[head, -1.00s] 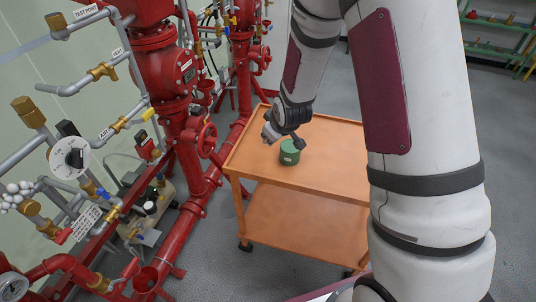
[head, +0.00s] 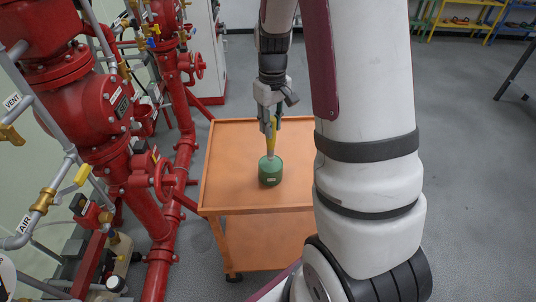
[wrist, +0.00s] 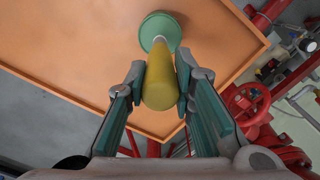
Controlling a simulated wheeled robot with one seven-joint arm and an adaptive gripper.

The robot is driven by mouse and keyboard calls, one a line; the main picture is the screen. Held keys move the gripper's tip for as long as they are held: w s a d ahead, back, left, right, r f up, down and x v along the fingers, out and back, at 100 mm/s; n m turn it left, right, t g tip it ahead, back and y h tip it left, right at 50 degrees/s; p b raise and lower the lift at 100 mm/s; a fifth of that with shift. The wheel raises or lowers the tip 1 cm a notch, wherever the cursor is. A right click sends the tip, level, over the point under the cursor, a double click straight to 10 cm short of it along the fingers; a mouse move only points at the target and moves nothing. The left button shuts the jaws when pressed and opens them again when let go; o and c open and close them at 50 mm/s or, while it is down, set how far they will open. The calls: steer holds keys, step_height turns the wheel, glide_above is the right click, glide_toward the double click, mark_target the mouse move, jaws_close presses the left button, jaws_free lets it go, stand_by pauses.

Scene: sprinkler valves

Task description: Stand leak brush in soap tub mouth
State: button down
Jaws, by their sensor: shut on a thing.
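The leak brush has a yellow handle (head: 270,132), and a pale lower end points down at the tub. The green soap tub (head: 270,174) stands upright on the orange cart top. My gripper (head: 269,118) is shut on the brush handle, directly above the tub. The brush is nearly upright, its lower end at the tub's top. I cannot tell whether it is inside the mouth or just above it. In the wrist view the handle (wrist: 160,82) lies between both fingers, with the tub (wrist: 160,27) beyond it. The handle partly hides the brush's lower end there.
The orange cart (head: 227,185) has free top around the tub and a lower shelf. Red pipes and valves (head: 150,180) stand close on its left. My arm hides the cart's right side. Grey floor is open beyond it.

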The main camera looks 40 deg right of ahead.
glide_above(271, 159)
steer(key=shift+w+d+f+p, duration=0.15)
steer(key=shift+f, duration=1.7)
steer(key=shift+w+d+f+p, duration=0.15)
steer(key=shift+f, duration=1.8)
steer(key=c, duration=1.4)
jaws_free()
steer(key=shift+o, duration=0.2)
step_height(271, 159, up, 12)
steer(key=shift+r+b, duration=0.15)
steer(key=shift+b, duration=0.45)
steer(key=s+a+r+t, duration=0.5)
steer(key=s+a+r, duration=1)
steer(key=s+a, duration=0.3)
steer(key=shift+r, duration=0.4)
